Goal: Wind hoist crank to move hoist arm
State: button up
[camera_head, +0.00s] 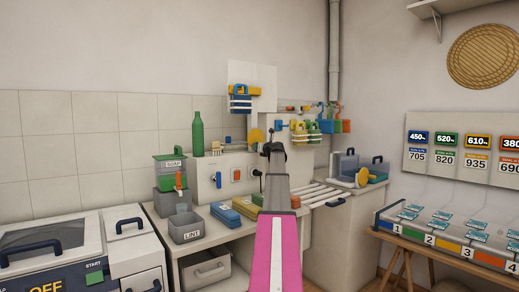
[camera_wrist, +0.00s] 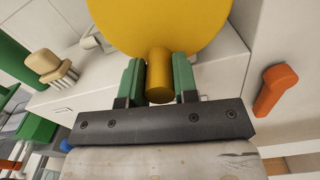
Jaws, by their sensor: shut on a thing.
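The crank is a round yellow disc (camera_wrist: 160,22) with a stubby yellow peg handle (camera_wrist: 159,85). In the wrist view my gripper (camera_wrist: 159,72) has its two green fingers on either side of the peg and is shut on it. In the head view the yellow disc (camera_head: 256,136) shows on the wall unit beside the dark end of my arm; the fingers are hidden there. Above it, a yellow bar (camera_head: 245,91) with a blue slatted piece (camera_head: 240,104) hanging under it sits against a white panel (camera_head: 262,75); this may be the hoist arm.
A green bottle (camera_head: 197,134) and a soap dispenser (camera_head: 170,163) stand left of the crank. An orange lever (camera_wrist: 274,88) is right of my gripper in the wrist view. A white slatted rack (camera_head: 322,194) and hanging coloured items (camera_head: 312,128) are on the right.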

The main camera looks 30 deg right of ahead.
aim_at(250, 141)
jog(key=m, duration=0.2)
jog(key=a+m, duration=0.1)
jog(key=a+r+m, duration=0.1)
jog(key=m, duration=0.1)
jog(key=shift+s+r+m, duration=0.1)
jog(key=shift+s+m, duration=0.05)
jog(key=shift+m, duration=0.15)
jog(key=shift+a+r+m, duration=0.2)
jog(key=shift+r+m, duration=0.2)
jog(key=shift+m, duration=0.7)
jog(key=shift+a+r+m, duration=0.2)
jog(key=shift+r+m, duration=0.2)
jog(key=shift+m, duration=0.7)
jog(key=o, duration=0.9)
jog(key=shift+r, duration=0.1)
jog(key=shift+s, duration=0.1)
jog(key=s, duration=0.7)
jog(key=s+d, duration=0.1)
jog(key=s, duration=0.2)
jog(key=shift+s, duration=0.25)
